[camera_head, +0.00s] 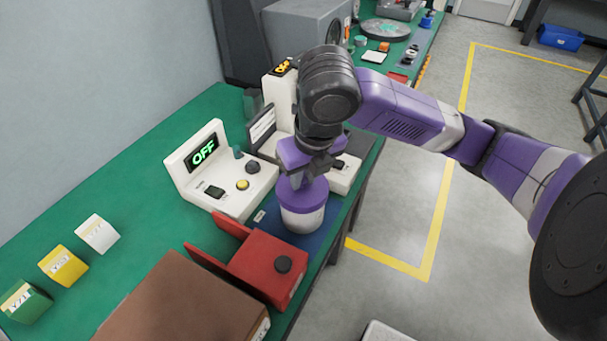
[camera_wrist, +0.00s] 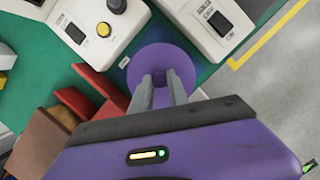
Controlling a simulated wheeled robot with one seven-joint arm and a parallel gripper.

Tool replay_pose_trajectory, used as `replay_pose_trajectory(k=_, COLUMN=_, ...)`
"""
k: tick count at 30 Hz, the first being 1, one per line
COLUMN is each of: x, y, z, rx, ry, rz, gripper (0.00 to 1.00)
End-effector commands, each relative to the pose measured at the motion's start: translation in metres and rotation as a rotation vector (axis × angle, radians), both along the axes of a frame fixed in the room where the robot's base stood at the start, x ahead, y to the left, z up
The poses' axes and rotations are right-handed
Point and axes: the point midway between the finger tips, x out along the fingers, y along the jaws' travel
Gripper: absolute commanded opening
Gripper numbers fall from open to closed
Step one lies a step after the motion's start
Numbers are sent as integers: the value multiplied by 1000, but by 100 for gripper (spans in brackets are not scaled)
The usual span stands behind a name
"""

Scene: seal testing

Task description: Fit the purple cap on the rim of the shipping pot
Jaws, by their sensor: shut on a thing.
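The shipping pot (camera_head: 302,218) is a white jar with a purple band, standing upright on a blue mat (camera_head: 322,233) near the table's right edge. The purple cap (camera_head: 299,186) is at the top of the pot, directly below my gripper. My gripper (camera_head: 312,170) points down and is shut on the cap's raised middle knob. In the wrist view the cap (camera_wrist: 148,62) shows as a purple disc beneath my gripper's fingers (camera_wrist: 162,78), and it hides the pot. I cannot tell whether the cap is fully seated on the rim.
A white control box (camera_head: 225,170) reading OFF stands left of the pot. A red box (camera_head: 262,262) with a black knob is close in front. Another white device (camera_head: 345,174) is just behind. Green, yellow and white blocks (camera_head: 63,266) lie at the left. The table's right edge is near.

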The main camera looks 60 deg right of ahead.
Motion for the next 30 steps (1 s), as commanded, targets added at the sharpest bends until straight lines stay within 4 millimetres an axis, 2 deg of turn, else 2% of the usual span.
replay_pose_trajectory(k=15, x=0, y=0, z=-11, rx=0, ry=0, rz=0, gripper=0)
replay_pose_trajectory(k=16, x=0, y=0, z=-10, rx=-1, ry=-1, rz=0, gripper=24)
replay_pose_trajectory(k=19, x=0, y=0, z=-10, rx=-1, ry=-1, rz=0, gripper=44)
replay_pose_trajectory(k=30, x=0, y=0, z=-7, rx=0, ry=0, rz=0, gripper=46)
